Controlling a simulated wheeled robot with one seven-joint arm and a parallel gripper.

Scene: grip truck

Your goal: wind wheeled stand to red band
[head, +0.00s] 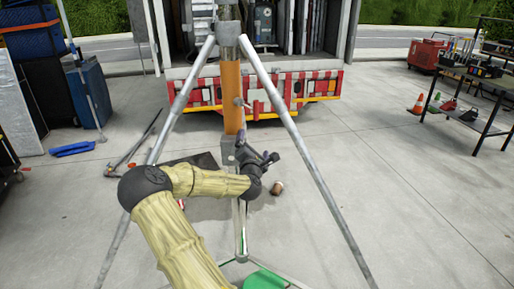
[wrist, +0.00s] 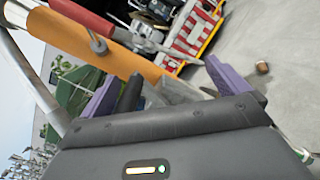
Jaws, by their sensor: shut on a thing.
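The wheeled stand has an orange column (head: 231,95) between splayed grey metal legs (head: 301,137), with a grey collar (head: 229,34) at its top. The orange column crosses the upper left of the wrist view (wrist: 112,47). A red length (wrist: 82,14) shows beside it there; I cannot tell whether it is the red band, and I make out no band on the column in the head view. My gripper (head: 268,159) is at the grey housing low on the column. It is shut on the crank handle (wrist: 131,92), a dark grip beside one purple finger, mostly hidden.
A truck with a red-and-white striped tail (head: 305,88) stands behind the stand. Blue cases (head: 88,92) are at left. A small brown object (head: 278,187) lies nearby.

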